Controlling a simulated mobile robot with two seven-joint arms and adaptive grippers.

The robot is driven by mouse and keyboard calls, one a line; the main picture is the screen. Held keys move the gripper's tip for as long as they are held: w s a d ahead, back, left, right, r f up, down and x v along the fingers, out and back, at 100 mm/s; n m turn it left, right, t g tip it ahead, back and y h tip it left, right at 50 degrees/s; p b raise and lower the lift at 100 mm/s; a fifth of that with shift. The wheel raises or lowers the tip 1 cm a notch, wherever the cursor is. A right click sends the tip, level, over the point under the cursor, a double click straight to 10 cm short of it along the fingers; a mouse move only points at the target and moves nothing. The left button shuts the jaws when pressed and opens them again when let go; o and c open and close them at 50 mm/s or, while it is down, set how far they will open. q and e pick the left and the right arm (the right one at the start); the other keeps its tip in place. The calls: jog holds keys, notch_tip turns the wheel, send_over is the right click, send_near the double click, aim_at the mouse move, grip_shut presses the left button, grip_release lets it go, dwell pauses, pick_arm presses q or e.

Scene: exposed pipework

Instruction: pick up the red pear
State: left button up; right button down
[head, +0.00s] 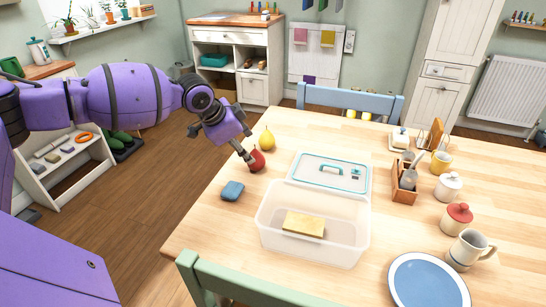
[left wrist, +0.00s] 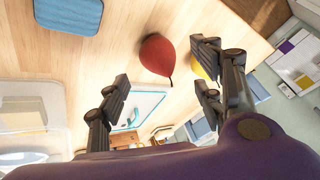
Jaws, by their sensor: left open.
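The red pear (head: 257,161) stands on the wooden table near its left edge. In the left wrist view the red pear (left wrist: 157,55) lies ahead of the gap between my fingers. My left gripper (head: 247,159) is open and sits just beside the pear in the head view, partly overlapping its left side. In the left wrist view my left gripper (left wrist: 155,90) has its two fingers spread, with nothing between them. I cannot tell whether a finger touches the pear. My right gripper is not in view.
A yellow pear (head: 267,140) stands close behind the red one. A blue plate (head: 428,281) lies at the front right.

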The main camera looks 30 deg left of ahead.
aim_at(256, 159)
pick_arm(q)
jog(key=x, duration=0.2)
jog(key=b+x, duration=0.1)
jog(key=x, duration=0.4)
jog(key=shift+s+d+f, duration=0.1)
jog(key=shift+d+f, duration=0.2)
jog(key=shift+f, duration=0.1)
jog(key=c, duration=1.3)
